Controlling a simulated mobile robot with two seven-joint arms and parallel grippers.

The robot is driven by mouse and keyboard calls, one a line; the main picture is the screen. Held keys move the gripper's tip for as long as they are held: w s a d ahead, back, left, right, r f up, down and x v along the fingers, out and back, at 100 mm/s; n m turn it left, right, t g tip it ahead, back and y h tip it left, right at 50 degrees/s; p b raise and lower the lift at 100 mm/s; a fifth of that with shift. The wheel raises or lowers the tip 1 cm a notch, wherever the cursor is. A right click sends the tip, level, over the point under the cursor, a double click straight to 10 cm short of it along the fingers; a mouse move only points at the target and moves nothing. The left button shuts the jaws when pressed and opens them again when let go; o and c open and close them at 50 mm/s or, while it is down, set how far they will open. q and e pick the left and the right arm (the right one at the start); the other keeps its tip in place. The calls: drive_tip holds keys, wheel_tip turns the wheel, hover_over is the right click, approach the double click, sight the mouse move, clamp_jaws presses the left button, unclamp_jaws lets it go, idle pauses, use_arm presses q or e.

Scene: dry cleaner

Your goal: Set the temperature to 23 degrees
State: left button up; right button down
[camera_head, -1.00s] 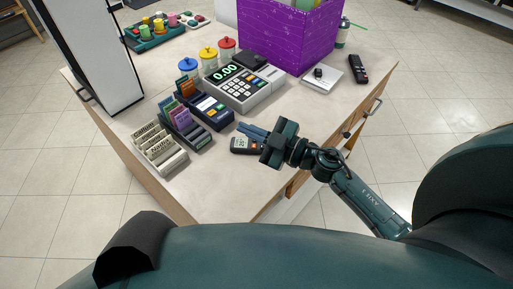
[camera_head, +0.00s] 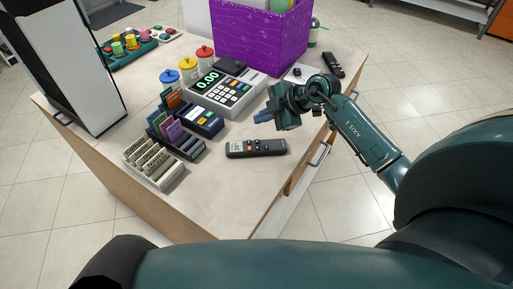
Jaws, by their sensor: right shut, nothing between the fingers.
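A dark remote control (camera_head: 262,148) with a small pale display (camera_head: 236,147) at its left end lies flat on the counter near the front edge. The digits on the display are too small to read surely. My right gripper (camera_head: 263,117) is shut and empty, raised beyond the remote and apart from it. Its fingers point left. A second black remote (camera_head: 333,64) lies at the back right of the counter. My left gripper is not in view.
Left of the remote stand a card terminal (camera_head: 203,121), card holders (camera_head: 184,144) and a beige tag rack (camera_head: 153,163). Behind are a cash register (camera_head: 224,92), coloured-lid jars (camera_head: 188,68) and a purple crate (camera_head: 262,40). The counter (camera_head: 232,185) in front of the remote is clear.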

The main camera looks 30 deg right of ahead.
drive_tip(key=b, duration=0.8)
hover_over(258, 148)
drive_tip(key=d, duration=0.1)
drive_tip(key=f, duration=0.6)
drive_tip(key=shift+s+f, duration=0.25)
drive_tip(key=shift+f, duration=0.35)
drive_tip(key=shift+f+b, duration=0.35)
drive_tip(key=shift+f, duration=0.45)
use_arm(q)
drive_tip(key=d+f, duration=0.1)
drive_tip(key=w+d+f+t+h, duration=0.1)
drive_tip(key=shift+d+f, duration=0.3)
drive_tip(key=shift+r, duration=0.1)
use_arm(e)
drive_tip(key=shift+f, duration=0.2)
drive_tip(key=shift+f, duration=0.25)
